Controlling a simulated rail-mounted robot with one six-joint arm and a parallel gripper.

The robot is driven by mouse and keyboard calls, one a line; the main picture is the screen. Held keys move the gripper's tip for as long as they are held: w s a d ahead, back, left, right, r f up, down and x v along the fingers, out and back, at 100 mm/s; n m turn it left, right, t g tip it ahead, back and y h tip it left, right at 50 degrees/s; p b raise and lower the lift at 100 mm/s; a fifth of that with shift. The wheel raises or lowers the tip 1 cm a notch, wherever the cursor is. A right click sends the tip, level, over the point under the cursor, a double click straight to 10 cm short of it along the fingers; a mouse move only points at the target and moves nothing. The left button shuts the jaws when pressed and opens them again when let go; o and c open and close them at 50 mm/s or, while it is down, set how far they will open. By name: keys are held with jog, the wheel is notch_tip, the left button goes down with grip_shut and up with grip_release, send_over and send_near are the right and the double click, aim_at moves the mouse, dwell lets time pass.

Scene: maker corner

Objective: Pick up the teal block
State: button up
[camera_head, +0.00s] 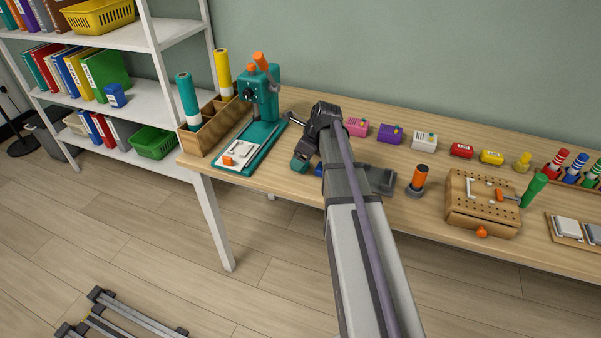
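A small teal block (299,164) shows near the front edge of the wooden table, just left of my arm and right of the teal press. Only part of it is visible. My gripper (304,154) is at the dark end of my arm, pointing down right at the block. The fingers are small, dark and partly hidden by my own wrist, so I cannot tell whether they are open or closed on the block, or whether the block touches the table.
The teal press (262,100) and a wooden holder with rolls (213,128) stand to the left. A grey metal piece (381,180) lies right of my arm, near an orange-handled tool (417,180). A pegboard box (483,207) stands further right. Small coloured boxes line the back.

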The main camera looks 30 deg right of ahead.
jog(key=b+x, duration=0.1)
jog(key=x, duration=0.1)
jog(key=shift+w+f, duration=0.1)
jog(key=shift+f, duration=0.25)
jog(key=shift+r, duration=0.2)
jog(key=shift+c, duration=0.2)
jog(key=c, duration=1)
